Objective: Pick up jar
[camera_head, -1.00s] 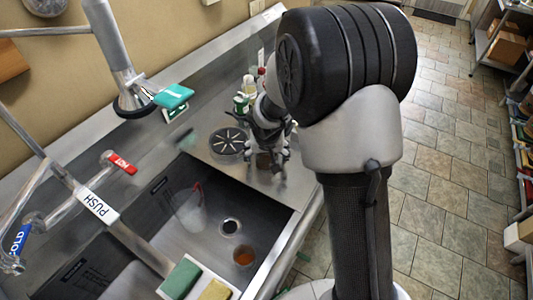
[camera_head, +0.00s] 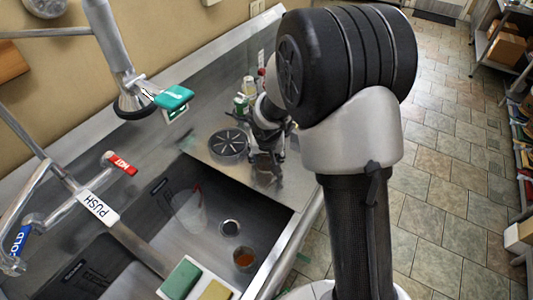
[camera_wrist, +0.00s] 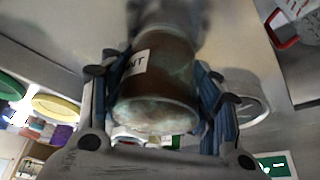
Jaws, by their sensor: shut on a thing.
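The jar (camera_wrist: 160,90) is a see-through jar with brownish-green contents and a white label with dark letters, partly cut off. In the wrist view it stands between the two fingers of my gripper (camera_wrist: 160,70), which are closed against its sides. In the head view my gripper (camera_head: 267,160) is at the steel counter right of the sink basin, pointing down. The jar is mostly hidden there by the fingers and wrist. Whether it touches the counter I cannot tell.
A dark slotted disc (camera_head: 228,142) lies left of my gripper. Small bottles (camera_head: 242,103) stand behind it. The sink basin (camera_head: 185,215) holds a clear container (camera_head: 189,212) and an amber cup (camera_head: 243,257). Sponges (camera_head: 180,278) sit at the front. The tiled floor is right of the counter.

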